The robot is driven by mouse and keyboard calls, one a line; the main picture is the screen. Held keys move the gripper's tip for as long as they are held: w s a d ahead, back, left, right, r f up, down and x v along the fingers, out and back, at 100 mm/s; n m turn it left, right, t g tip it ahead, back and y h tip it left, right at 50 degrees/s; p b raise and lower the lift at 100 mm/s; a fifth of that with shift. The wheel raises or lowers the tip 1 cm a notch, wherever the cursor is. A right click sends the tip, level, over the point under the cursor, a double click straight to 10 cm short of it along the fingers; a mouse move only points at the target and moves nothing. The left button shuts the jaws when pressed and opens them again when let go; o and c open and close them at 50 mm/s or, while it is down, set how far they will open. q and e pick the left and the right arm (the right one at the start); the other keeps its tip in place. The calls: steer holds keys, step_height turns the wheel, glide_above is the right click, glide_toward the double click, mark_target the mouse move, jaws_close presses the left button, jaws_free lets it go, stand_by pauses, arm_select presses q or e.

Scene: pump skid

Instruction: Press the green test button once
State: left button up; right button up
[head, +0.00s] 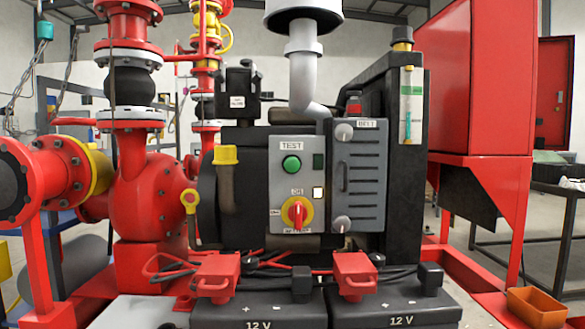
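The green test button (291,163) sits on the grey control panel (283,212), just under a "TEST" label, in the middle of the head view. It is unobstructed. Below it on the same panel is a red rotary switch (297,212) on a yellow disc. A small white square and a dark rectangle are to the right of the button and switch. Neither of my grippers shows in the head view.
Two black 12 V batteries (262,309) with red terminal covers (216,278) and cables stand in front below the panel. A grey belt guard (360,175) adjoins the panel on the right. Red pump piping (140,190) fills the left. An orange bin (537,307) is at lower right.

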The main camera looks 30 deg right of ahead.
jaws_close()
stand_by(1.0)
